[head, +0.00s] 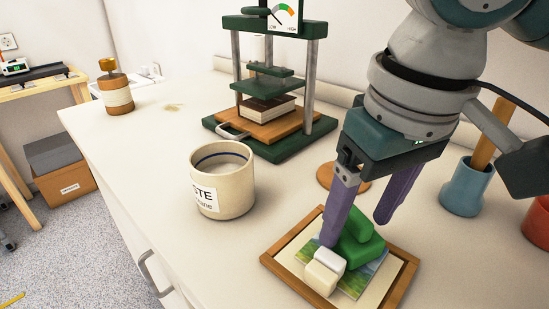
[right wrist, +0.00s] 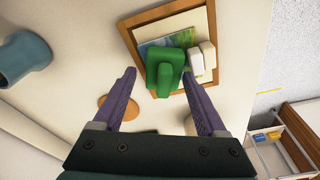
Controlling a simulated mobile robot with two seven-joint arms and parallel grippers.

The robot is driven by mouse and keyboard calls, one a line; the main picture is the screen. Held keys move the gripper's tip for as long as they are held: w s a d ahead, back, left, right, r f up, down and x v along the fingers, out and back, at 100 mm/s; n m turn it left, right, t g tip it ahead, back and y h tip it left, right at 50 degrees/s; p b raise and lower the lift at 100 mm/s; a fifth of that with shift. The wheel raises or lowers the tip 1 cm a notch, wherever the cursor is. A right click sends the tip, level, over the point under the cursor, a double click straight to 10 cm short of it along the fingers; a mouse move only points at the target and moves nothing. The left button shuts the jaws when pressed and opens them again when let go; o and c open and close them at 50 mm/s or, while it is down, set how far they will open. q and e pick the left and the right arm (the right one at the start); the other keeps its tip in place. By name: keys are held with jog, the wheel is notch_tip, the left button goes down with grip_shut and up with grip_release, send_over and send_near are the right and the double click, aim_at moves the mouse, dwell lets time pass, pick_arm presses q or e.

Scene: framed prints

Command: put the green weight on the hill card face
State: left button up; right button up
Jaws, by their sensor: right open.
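The green weight (head: 362,246) is a block with a raised grip on top. It sits over the hill card (head: 349,285), a small blue and green picture inside a wooden frame (head: 403,284); how its base meets the card is partly hidden. A white weight (head: 323,276) stands beside it on the card side nearest the head camera. My right gripper (head: 355,231), with purple fingers, is open around the green weight. In the right wrist view the green weight (right wrist: 164,73) lies between the fingertips, closer to the right-hand finger. My left gripper is not in view.
A cream pot (head: 222,185) labelled paste stands left of the frame. A green press (head: 268,120) is behind. A blue pot (head: 467,187) with a wooden handle stands right, and a round wooden disc (head: 330,175) lies behind the gripper. The table's left front is clear.

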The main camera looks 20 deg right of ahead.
aim_at(371, 227)
jog(key=shift+a+r, duration=0.15)
jog(key=shift+a, duration=0.05)
notch_tip(371, 227, up, 12)
jog(key=s+p, duration=0.1)
jog(key=p, duration=0.3)
jog(key=shift+s, duration=0.4)
